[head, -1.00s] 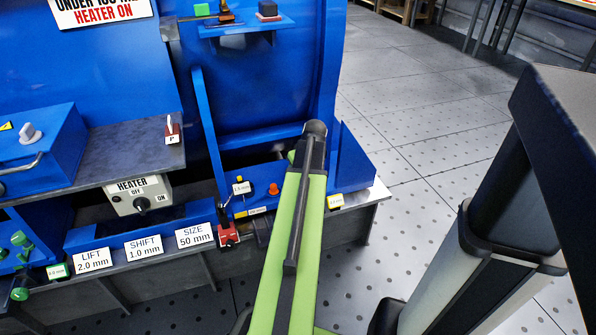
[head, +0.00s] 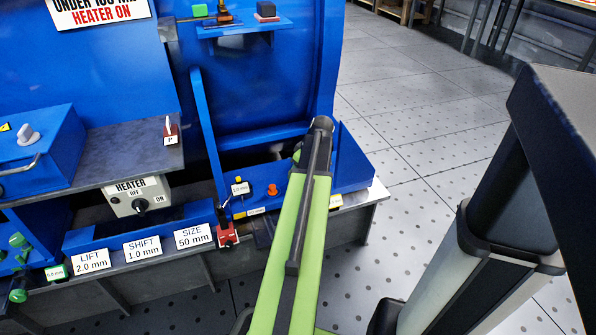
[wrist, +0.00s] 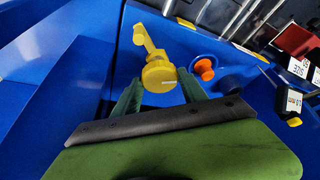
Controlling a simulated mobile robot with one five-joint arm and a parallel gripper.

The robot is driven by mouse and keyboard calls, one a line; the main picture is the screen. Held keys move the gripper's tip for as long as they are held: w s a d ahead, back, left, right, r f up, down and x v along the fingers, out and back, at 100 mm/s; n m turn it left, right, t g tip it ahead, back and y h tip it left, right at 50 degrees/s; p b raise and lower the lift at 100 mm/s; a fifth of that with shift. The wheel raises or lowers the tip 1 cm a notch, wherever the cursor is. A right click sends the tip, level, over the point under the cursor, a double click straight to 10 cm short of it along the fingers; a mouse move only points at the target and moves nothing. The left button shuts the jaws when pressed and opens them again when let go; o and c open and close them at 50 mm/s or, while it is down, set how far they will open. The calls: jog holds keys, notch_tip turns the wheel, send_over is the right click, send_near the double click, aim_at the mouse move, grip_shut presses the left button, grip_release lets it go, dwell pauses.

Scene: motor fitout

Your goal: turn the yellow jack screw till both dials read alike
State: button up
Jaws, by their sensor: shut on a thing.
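In the wrist view my gripper (wrist: 158,88) has its two green fingers on either side of the round yellow jack screw (wrist: 160,76), shut on it. A yellow arm with a small knob sticks up from the screw. In the head view my arm covers the screw and the fingertips. A small white millimetre readout (head: 240,188) with a yellow top stands left of my arm. Another small readout with a green body (head: 56,272) is at the far left. Their figures are too small to read surely. I cannot tell whether these are the two dials.
An orange knob (wrist: 204,69) sits close to the right of the screw; it also shows in the head view (head: 272,190). A red clamp-like piece (head: 227,235) stands at the front rail. The heater box (head: 138,196) is further left. Open floor (head: 440,140) lies to the right.

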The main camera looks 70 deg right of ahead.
jog(key=o, duration=1.4)
jog(key=shift+r, duration=0.1)
jog(key=p+v, duration=1.6)
jog(key=v, duration=0.1)
jog(key=shift+s+a+r, duration=0.1)
jog(key=shift+s+a, duration=0.05)
